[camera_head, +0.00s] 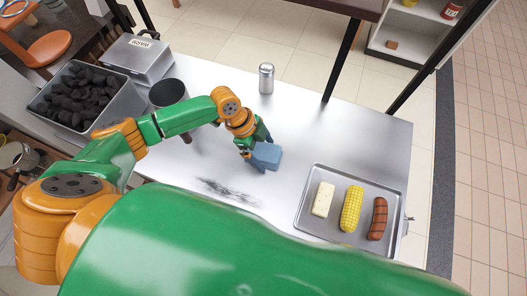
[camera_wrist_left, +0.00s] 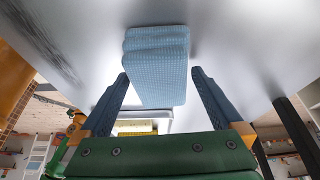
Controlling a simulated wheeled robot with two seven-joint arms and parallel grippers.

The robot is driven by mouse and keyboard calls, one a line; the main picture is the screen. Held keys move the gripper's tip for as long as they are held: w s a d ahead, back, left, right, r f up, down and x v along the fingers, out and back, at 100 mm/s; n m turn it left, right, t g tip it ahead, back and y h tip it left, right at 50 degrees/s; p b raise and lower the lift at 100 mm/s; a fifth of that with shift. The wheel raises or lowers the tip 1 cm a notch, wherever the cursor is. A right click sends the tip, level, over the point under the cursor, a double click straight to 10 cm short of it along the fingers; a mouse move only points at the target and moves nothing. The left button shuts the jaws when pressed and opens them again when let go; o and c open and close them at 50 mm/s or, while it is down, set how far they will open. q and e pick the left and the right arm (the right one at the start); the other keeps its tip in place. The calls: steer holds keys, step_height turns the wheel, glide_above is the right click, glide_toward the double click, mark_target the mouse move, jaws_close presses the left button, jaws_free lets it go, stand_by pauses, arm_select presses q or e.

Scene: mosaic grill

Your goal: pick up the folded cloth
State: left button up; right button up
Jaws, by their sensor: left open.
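The folded cloth (camera_head: 267,155) is a small light-blue block-like bundle on the metal table. In the left wrist view the cloth (camera_wrist_left: 156,62) shows a waffle weave and stacked layers. My left gripper (camera_head: 260,153) is open at the cloth, with its dark blue fingers on either side. In the left wrist view the left gripper (camera_wrist_left: 160,78) has one finger left and one finger right of the cloth, with a clear gap on the right. Whether the left finger touches it, I cannot tell. My right gripper is not in view.
A tray (camera_head: 301,222) with a pale block, corn and a sausage lies right of the cloth. A metal shaker (camera_head: 266,79) stands behind. A charcoal bin (camera_head: 126,104), a metal box (camera_head: 151,60) and a black pan (camera_head: 168,92) stand left. Dark smudges (camera_head: 228,190) mark the tabletop.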

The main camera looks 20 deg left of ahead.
arm_select(q)
steer(key=shift+f, duration=0.25)
stand_by(0.3)
steer(key=c, duration=1.2)
steer(key=shift+o, duration=0.2)
steer(key=shift+r, duration=0.65)
steer(key=s+a+r+b, duration=0.2)
steer(key=s+a+r, duration=0.7)
steer(key=r, duration=0.3)
steer(key=shift+s+a+r, duration=0.15)
steer(key=shift+s+a, duration=0.05)
steer(key=shift+s, duration=0.5)
